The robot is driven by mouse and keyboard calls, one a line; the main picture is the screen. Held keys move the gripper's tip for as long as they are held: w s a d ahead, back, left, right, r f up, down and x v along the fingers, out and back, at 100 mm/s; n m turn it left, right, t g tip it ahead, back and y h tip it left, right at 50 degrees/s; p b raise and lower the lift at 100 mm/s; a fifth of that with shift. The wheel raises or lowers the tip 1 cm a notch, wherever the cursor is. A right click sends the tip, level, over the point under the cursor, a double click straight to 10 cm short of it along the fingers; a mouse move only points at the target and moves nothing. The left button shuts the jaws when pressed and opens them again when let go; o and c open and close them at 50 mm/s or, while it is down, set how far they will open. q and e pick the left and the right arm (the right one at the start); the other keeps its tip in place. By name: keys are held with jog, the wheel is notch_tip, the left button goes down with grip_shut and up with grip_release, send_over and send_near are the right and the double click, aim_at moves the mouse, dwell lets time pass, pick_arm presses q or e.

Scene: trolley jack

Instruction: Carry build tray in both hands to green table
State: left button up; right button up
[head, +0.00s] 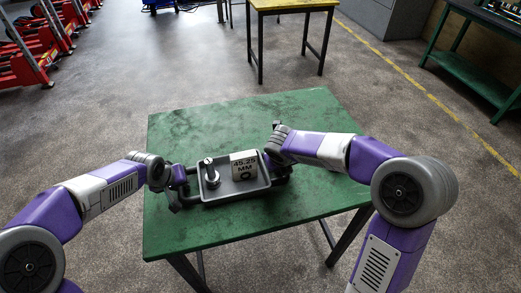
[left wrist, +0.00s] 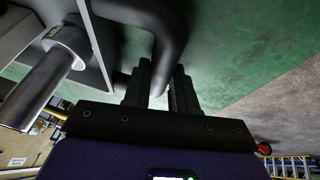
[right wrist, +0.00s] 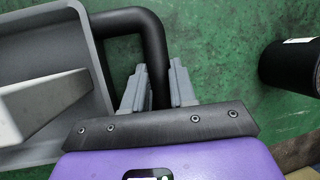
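The grey build tray (head: 237,191) is over the middle of the green table (head: 180,233); I cannot tell whether it touches the top. It holds a metal cylindrical part (head: 211,175) and a block marked "45.25 MM" (head: 244,166). Black tube handles stick out at both sides. My left gripper (head: 176,185) has its fingers on either side of the left handle, which shows in the left wrist view (left wrist: 170,30). My right gripper (head: 274,160) has its fingers closed around the right handle, clear in the right wrist view (right wrist: 152,45).
A black cylinder with a white label (right wrist: 288,65) stands beside the right handle. A yellow-topped table (head: 290,3) is beyond the green table. Red jacks (head: 25,60) stand at the far left, a green bench (head: 470,75) at the right. Grey floor between is clear.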

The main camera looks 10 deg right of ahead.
pick_arm(q)
jog(key=o, duration=0.5)
jog(key=shift+c, duration=0.2)
pick_arm(e)
jog(key=o, duration=0.5)
jog(key=shift+c, duration=0.2)
jog(key=shift+r, duration=0.1)
pick_arm(q)
jog(key=v, duration=1.2)
pick_arm(e)
jog(key=v, duration=1.2)
